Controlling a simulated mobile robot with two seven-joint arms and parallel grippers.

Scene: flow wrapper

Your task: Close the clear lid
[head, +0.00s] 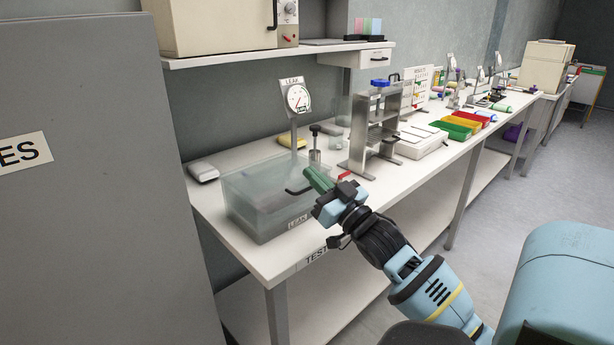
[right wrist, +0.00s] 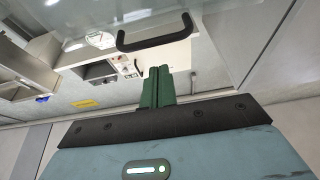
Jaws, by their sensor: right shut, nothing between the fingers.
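A clear, bluish box (head: 262,207) labelled LEAK stands on the near end of the white bench in the head view. Its clear lid (head: 258,172) lies across the top or close to it; I cannot tell whether it is fully down. The lid's black handle (head: 299,190) is at the box's right side, and the handle also shows above the fingers in the right wrist view (right wrist: 155,38). My right gripper (head: 318,180) has its green fingers together and empty, beside the handle. The fingers also show together in the right wrist view (right wrist: 157,88), apart from the handle in the picture. My left gripper is not in view.
A round gauge (head: 298,98) on a post stands behind the box. A metal press frame (head: 374,135) stands to the right, with a white case (head: 420,142) and coloured trays (head: 465,122) beyond. A grey cabinet (head: 85,220) blocks the left. The bench's front edge is below my gripper.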

